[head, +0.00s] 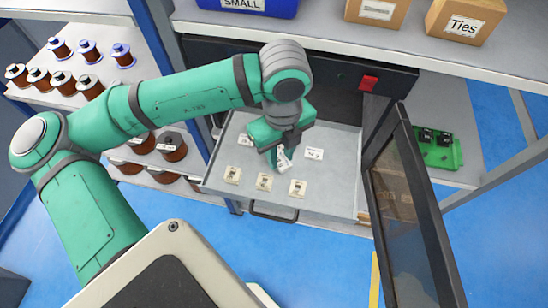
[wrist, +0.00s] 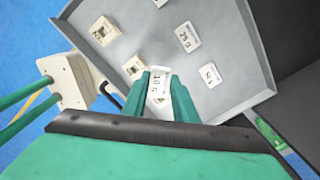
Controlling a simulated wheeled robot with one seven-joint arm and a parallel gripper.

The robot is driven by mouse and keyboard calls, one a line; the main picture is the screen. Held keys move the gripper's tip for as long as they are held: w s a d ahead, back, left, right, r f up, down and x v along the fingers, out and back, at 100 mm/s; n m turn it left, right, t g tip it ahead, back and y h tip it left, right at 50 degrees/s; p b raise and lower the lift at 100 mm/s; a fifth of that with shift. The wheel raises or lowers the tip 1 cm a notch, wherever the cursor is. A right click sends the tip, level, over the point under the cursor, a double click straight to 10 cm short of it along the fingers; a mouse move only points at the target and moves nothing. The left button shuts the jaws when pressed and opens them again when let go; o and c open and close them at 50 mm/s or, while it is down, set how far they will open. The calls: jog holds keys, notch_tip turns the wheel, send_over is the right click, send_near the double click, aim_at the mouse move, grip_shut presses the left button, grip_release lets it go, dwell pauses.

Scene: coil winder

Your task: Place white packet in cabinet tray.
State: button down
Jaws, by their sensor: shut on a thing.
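The white packet (head: 284,157) is held between the green fingers of my gripper (head: 279,158), over the middle of the grey cabinet tray (head: 335,189). In the wrist view the packet (wrist: 160,86) shows dark print on its face, between the two fingers (wrist: 159,95). The tray is pulled out of the dark cabinet; its bare floor also shows in the wrist view (wrist: 222,48). I cannot tell whether the packet touches the tray floor. My gripper hides part of the tray behind it.
Several cream labelled pieces (head: 233,174) line the tray's front; white packets (head: 314,153) lie farther back. The cabinet's glazed door (head: 407,205) stands open to the right. A shelf with boxes (head: 467,20) overhangs the cabinet. Spools (head: 90,86) fill the left rack.

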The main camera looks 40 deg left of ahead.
jog(key=f, duration=0.1)
jog(key=a+f, duration=0.2)
jog(key=shift+w+a, duration=0.15)
jog(key=shift+w, duration=0.1)
jog(key=f, duration=0.3)
jog(key=shift+s+a, duration=0.1)
jog(key=shift+a, duration=0.2)
jog(key=shift+f, duration=0.2)
jog(key=shift+f, duration=0.2)
jog(key=c, duration=1.7)
grip_release()
